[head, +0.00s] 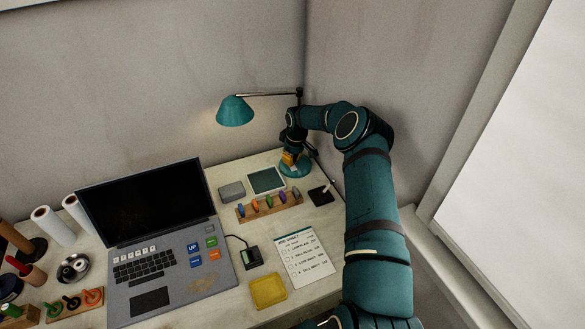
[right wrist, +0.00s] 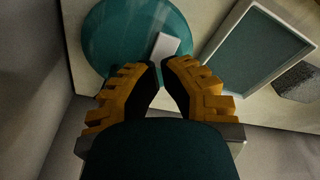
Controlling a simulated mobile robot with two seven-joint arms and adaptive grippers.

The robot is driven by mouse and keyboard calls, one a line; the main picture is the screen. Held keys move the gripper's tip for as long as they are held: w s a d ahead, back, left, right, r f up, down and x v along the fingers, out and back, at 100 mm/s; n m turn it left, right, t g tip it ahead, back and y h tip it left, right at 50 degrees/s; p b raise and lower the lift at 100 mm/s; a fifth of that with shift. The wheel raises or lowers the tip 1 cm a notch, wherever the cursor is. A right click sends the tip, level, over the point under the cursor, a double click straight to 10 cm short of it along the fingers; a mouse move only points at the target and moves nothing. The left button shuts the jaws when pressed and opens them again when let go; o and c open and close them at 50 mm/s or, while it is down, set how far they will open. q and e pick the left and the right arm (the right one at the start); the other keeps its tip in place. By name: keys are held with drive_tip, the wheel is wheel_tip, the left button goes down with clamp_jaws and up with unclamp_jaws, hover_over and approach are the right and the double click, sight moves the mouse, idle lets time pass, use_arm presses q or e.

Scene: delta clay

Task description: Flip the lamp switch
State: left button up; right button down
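The desk lamp has a teal shade (head: 235,111) on a thin dark arm and a round teal base (head: 300,172) at the back right corner of the desk. In the right wrist view the base (right wrist: 115,35) carries a pale rectangular switch (right wrist: 166,46). My right gripper (right wrist: 159,66) has its yellow fingers drawn together, tips almost meeting, just below the switch in that view. I cannot tell whether they touch it. In the head view the right gripper (head: 289,160) is over the base and hides part of it. The left gripper is not in view.
A framed teal panel (head: 266,180) and a grey block (head: 231,191) stand left of the lamp base. A wooden rack with coloured pieces (head: 270,206) and a dark pad (head: 321,196) are in front. A laptop (head: 160,250) fills the middle. Walls close off the back and right.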

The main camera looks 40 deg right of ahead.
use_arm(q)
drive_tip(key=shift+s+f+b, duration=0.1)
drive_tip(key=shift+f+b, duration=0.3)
use_arm(e)
drive_tip(key=shift+f, duration=0.5)
